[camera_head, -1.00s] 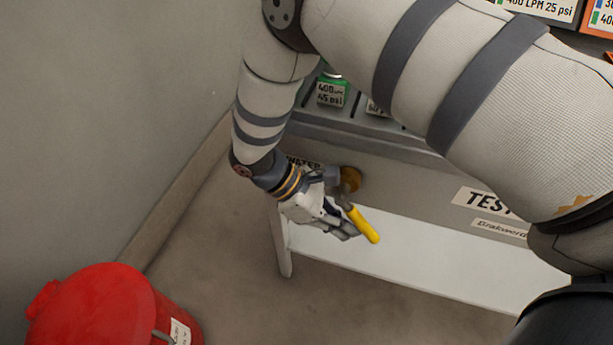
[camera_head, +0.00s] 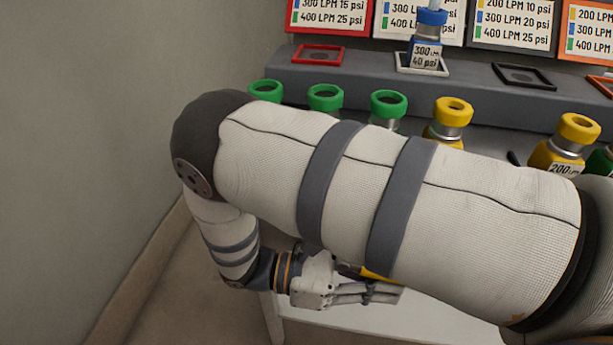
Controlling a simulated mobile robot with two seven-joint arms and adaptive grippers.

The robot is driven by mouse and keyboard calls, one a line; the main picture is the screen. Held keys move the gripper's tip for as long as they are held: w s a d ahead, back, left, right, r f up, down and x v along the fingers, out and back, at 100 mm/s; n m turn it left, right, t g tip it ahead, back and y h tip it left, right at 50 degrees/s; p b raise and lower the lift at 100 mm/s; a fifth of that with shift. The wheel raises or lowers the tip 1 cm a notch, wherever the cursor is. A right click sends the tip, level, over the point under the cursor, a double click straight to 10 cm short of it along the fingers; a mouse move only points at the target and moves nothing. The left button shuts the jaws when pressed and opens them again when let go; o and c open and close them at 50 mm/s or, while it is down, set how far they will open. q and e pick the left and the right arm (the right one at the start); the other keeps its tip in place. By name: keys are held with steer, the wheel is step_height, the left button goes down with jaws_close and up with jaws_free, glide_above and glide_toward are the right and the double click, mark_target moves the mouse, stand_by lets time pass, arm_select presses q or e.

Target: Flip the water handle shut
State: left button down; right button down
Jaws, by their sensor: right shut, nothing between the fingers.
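The yellow water handle (camera_head: 371,272) shows only as a small strip under my right arm. Most of it, its pivot and the WATER label are hidden behind the arm, so I cannot tell its full angle. My right gripper (camera_head: 392,293) is shut and empty. Its fingers point right, just below the visible strip of the handle. I cannot tell whether they touch it. My left gripper is not in view.
My right arm covers most of the bench front. Green-topped pieces (camera_head: 325,97) and yellow-topped pieces (camera_head: 453,110) stand along the bench. A blue-topped piece (camera_head: 431,35) stands on the shelf behind. A wall (camera_head: 90,130) is close on the left.

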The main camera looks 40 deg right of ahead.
steer(key=shift+s+r+g+h, duration=0.15)
steer(key=shift+r+g+h, duration=0.1)
steer(key=shift+g+h, duration=0.05)
steer(key=shift+d, duration=0.1)
stand_by(0.3)
steer(key=v, duration=0.7)
steer(key=shift+w, duration=0.2)
